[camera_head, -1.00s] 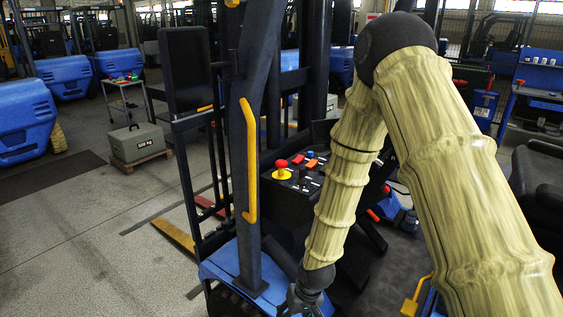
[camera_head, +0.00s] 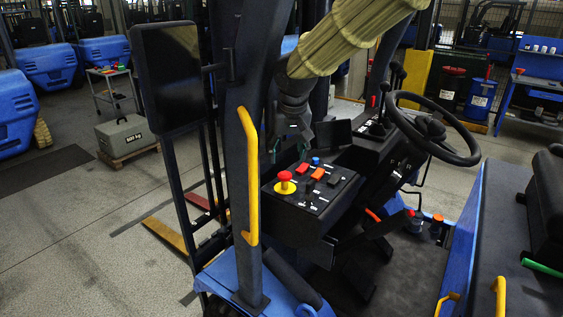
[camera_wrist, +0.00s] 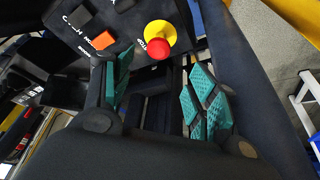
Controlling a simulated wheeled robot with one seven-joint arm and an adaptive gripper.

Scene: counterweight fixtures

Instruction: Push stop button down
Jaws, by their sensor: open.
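The stop button (camera_head: 285,176) is a red mushroom knob on a yellow round base, at the left of a black control panel (camera_head: 318,208) on the forklift. It also shows in the wrist view (camera_wrist: 159,47), near the top, standing up from its base. My gripper (camera_head: 296,136) is above the back of the panel in the head view, apart from the button; its fingertips are hard to make out there. In the wrist view my gripper (camera_wrist: 160,85) is open and empty, with teal pads on both fingers, and the button appears beyond the gap between them.
Orange, blue and black switches (camera_head: 317,173) sit right of the button. A steering wheel (camera_head: 433,128) stands farther right. A dark post with a yellow grab handle (camera_head: 249,178) rises left of the panel.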

